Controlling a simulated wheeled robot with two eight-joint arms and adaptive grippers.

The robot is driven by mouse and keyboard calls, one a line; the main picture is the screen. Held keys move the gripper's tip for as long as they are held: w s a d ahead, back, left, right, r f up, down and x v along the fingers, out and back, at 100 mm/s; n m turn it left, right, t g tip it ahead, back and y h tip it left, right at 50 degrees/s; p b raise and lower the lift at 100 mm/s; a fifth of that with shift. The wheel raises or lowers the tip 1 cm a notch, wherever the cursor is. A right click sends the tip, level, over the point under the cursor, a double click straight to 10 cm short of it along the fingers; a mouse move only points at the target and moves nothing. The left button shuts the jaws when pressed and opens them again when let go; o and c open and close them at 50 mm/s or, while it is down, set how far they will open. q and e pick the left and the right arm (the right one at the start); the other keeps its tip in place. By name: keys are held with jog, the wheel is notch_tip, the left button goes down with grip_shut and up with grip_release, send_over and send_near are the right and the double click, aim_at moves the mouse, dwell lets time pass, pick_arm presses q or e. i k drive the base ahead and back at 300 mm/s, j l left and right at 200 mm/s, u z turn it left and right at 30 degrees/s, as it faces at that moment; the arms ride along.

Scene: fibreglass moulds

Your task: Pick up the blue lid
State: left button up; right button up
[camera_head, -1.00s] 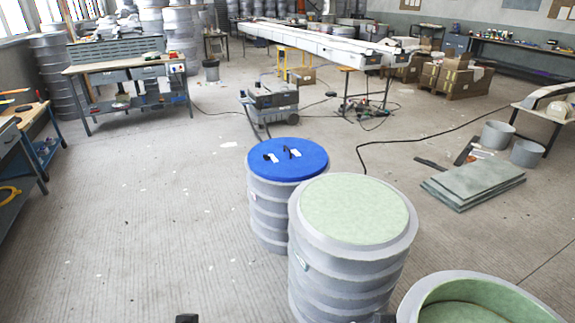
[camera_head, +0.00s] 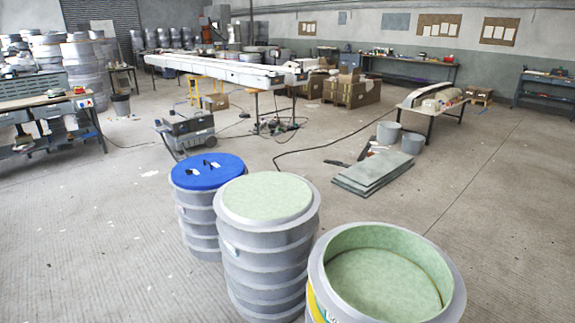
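The blue lid (camera_head: 207,171) is a round disc with two small black handles on top. It lies flat on a grey ribbed drum (camera_head: 203,226) left of the middle of the head view. Neither of my grippers shows in this view, so their state is hidden.
A taller drum with a pale green top (camera_head: 266,198) stands right beside the blue-lidded one. An open drum (camera_head: 325,285), green inside, stands at the front right. Flat grey-green slabs (camera_head: 373,172) and two grey buckets (camera_head: 412,143) lie behind.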

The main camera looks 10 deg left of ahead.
aim_at(211, 171)
jog(key=i+j+z, duration=0.15)
jog(key=j, duration=0.15)
jog(key=i+j+z, duration=0.15)
jog(key=j, duration=0.2)
jog(key=i+j+z, duration=0.2)
jog(key=j+z, duration=0.15)
jog(key=j, duration=0.3)
jog(key=i+j+z, duration=0.15)
jog(key=j, duration=0.25)
jog(key=i+j, duration=0.15)
jog(key=j, duration=0.55)
jog(key=i+j, duration=0.15)
jog(key=j, duration=0.55)
jog(key=i+j, duration=0.15)
jog(key=j, duration=0.55)
jog(key=i+j, duration=0.15)
jog(key=j, duration=0.55)
jog(key=i+j, duration=0.2)
jog(key=j, duration=0.5)
jog(key=i+j, duration=0.15)
jog(key=j, duration=0.55)
jog(key=i+j, duration=0.15)
jog(key=j, duration=0.6)
jog(key=i+j, duration=0.15)
jog(key=j, duration=0.55)
